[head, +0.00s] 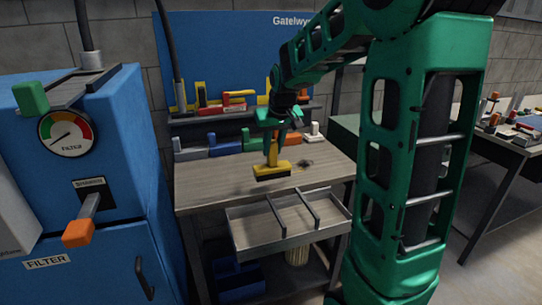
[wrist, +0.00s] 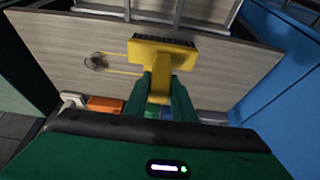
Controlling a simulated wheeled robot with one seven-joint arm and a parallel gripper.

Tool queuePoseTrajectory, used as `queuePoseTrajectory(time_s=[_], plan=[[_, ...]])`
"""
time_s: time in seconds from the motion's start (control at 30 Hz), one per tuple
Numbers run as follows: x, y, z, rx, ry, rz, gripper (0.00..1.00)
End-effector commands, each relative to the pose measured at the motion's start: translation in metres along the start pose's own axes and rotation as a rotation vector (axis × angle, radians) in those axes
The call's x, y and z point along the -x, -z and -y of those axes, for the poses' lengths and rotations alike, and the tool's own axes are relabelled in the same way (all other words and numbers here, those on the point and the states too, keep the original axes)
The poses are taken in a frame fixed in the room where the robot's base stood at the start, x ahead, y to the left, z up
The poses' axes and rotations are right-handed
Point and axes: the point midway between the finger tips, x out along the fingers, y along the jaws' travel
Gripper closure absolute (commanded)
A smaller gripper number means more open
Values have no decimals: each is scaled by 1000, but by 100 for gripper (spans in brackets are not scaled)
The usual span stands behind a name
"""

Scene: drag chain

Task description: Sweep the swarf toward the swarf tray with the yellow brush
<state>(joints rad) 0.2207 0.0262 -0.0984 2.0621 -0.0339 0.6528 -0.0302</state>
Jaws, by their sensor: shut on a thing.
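My gripper (head: 272,140) is shut on the handle of the yellow brush (head: 271,171) over the wooden bench top. The brush head with its dark bristles is low, at or just above the wood; I cannot tell if it touches. The swarf (head: 305,164) is a small dark pile to the right of the brush. In the wrist view the brush (wrist: 162,52) stands out from the green fingers (wrist: 160,95), and the swarf (wrist: 97,62) lies to its left, apart from it. The swarf tray (head: 285,243), grey with dividers, hangs below the front bench edge.
Thin yellow lines (wrist: 125,72) mark the wood between swarf and brush. Several coloured blocks (head: 225,145) line the back of the bench, under a shelf and a blue board (head: 215,55). A blue filter cabinet (head: 75,180) stands left. The front left bench top is clear.

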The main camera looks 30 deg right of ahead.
Motion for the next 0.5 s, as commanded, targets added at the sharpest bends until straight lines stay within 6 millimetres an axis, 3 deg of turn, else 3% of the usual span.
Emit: queuePoseTrajectory(time_s=[0.2, 0.5], plan=[[17, 7, 0, -1, 0, -3, 100], [23, 10, 0, -1, 0, -2, 100]])
